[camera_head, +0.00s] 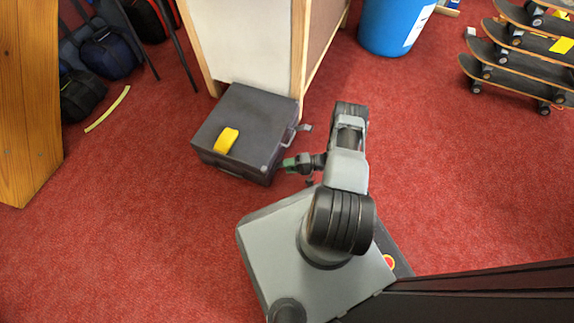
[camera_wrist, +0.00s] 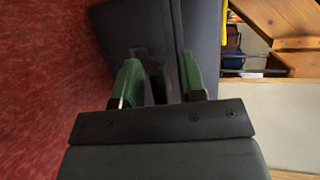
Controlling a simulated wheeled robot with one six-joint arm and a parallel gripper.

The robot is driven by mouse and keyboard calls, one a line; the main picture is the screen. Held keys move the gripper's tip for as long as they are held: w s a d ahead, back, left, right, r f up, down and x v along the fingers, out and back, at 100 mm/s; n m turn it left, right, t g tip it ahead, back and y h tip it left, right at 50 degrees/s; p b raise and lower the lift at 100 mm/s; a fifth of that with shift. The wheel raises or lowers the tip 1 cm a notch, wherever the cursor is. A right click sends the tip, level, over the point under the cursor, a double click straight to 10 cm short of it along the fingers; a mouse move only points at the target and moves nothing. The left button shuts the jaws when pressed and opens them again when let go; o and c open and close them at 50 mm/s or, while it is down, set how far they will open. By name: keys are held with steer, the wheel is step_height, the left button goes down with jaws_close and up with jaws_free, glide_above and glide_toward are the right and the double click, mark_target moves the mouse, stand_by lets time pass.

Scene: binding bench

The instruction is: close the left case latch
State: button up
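The dark grey case (camera_head: 240,128) lies closed on the red carpet, and its surface fills the upper middle of the wrist view (camera_wrist: 115,28). A seam runs down it there. My gripper (camera_head: 288,163) is at the case's lower right side in the head view. In the wrist view its green fingers (camera_wrist: 162,80) are apart, and a dark flap-like piece (camera_wrist: 142,56), perhaps a latch, shows between them. I cannot tell whether they touch it. In the head view another latch (camera_head: 305,127) sticks out near the upper right corner, beside a pale handle (camera_head: 290,136).
A yellow object (camera_head: 227,140) lies on the case. A white-sided wooden cabinet (camera_head: 245,45) stands right behind it. A blue bin (camera_head: 393,25) and stacked skateboards (camera_head: 515,65) are farther right. Carpet left of the case is mostly clear.

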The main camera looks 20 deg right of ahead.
steer(key=shift+a, duration=0.1)
jaws_close()
stand_by(0.4)
